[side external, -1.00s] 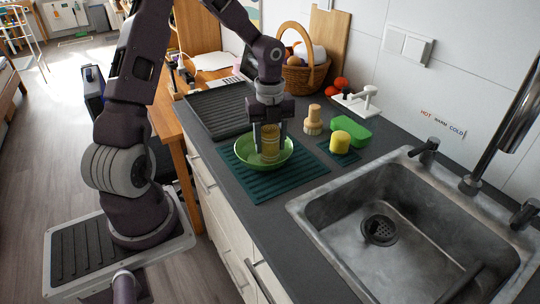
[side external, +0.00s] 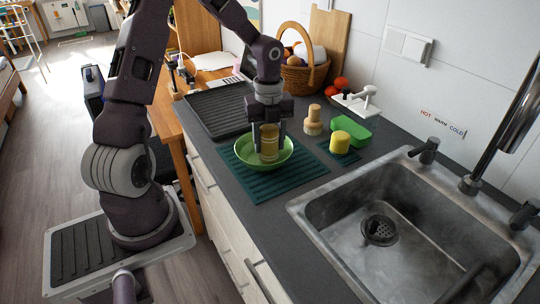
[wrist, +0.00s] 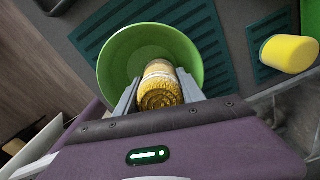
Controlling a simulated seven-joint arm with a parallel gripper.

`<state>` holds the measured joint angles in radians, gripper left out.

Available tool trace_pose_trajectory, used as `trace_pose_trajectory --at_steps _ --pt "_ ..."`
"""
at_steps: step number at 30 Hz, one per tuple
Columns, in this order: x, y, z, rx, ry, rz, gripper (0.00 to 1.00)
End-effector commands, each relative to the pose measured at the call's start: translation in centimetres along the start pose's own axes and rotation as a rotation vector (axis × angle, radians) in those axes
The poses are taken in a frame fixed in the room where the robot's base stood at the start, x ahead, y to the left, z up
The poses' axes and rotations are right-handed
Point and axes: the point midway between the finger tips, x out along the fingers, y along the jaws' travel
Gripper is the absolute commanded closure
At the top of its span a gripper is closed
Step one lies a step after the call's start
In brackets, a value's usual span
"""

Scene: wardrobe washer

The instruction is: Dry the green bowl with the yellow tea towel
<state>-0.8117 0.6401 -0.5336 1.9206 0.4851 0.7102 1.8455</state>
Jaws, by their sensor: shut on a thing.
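The green bowl (side external: 281,164) stands upright on a dark teal ribbed mat (side external: 265,189). My gripper (side external: 269,143) points down into the bowl and is shut on the rolled yellow tea towel (side external: 269,152). In the wrist view the towel (wrist: 160,87) sits between the two fingers, its coiled end facing the camera, and its far end reaches into the bowl (wrist: 120,60). I cannot tell whether the towel touches the bowl's inner surface.
Right of the bowl are a wooden-handled brush (side external: 313,122), a yellow sponge-like cylinder (side external: 340,142) on a small mat, and a green block (side external: 351,130). The sink (side external: 420,225) lies to the right. A dark ribbed tray (side external: 216,108) and a basket (side external: 303,72) are behind.

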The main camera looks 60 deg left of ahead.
Motion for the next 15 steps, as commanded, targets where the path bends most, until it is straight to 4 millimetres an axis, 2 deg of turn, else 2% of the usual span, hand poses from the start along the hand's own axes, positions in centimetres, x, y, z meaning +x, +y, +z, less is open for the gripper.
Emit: trace_pose_trajectory --at_steps 15 --pt "0.07 0.12 0.05 -0.002 0.000 0.001 0.94"
